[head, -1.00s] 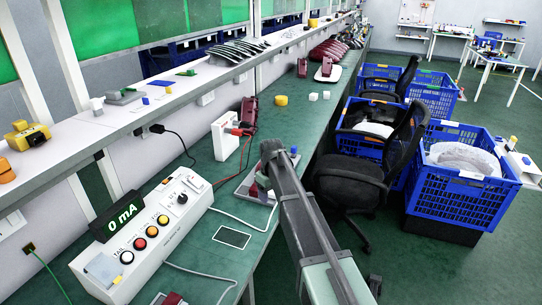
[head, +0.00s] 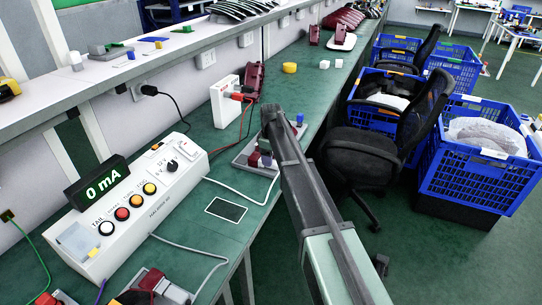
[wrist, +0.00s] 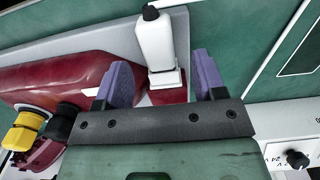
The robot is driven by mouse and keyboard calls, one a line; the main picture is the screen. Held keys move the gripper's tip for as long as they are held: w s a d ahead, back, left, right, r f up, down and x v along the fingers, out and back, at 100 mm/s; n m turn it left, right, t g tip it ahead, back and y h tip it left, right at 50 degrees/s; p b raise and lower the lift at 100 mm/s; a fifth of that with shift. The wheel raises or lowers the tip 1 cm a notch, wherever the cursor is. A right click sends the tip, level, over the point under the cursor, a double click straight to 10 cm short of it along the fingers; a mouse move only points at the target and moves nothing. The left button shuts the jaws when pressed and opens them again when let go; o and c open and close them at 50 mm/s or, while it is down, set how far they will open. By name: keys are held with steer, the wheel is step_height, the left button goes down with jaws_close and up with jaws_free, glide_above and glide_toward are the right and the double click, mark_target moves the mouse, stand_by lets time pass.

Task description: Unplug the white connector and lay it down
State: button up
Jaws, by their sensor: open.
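The white connector (wrist: 155,45), with a black end, stands between my gripper's purple fingers in the wrist view. Its wider foot meets a small red part of the dark red tail lamp (wrist: 75,82). My gripper (wrist: 159,63) is open, with a finger on either side of the connector and a visible gap to each. In the head view the lamp's grey fixture plate (head: 242,158) lies on the green bench, and my arm hides much of what is on it.
A tester box (head: 140,205) with a "0 mA" display (head: 101,184) stands left of the fixture. A white box (head: 226,101) with red and black leads stands behind. A dark phone-like slab (head: 227,209) lies in front. A chair (head: 365,150) and blue crates (head: 470,165) are right.

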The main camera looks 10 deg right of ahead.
step_height(320, 180, down, 3)
steer(key=shift+r+b, duration=0.1)
steer(key=shift+b, duration=0.55)
steer(key=shift+r, duration=0.1)
steer(key=c, duration=1.1)
steer(key=shift+s+d, duration=0.45)
steer(key=shift+d, duration=0.2)
steer(key=shift+s+d, duration=0.4)
steer(key=shift+d, duration=0.2)
steer(key=shift+s+d, duration=0.5)
steer(key=shift+d, duration=0.2)
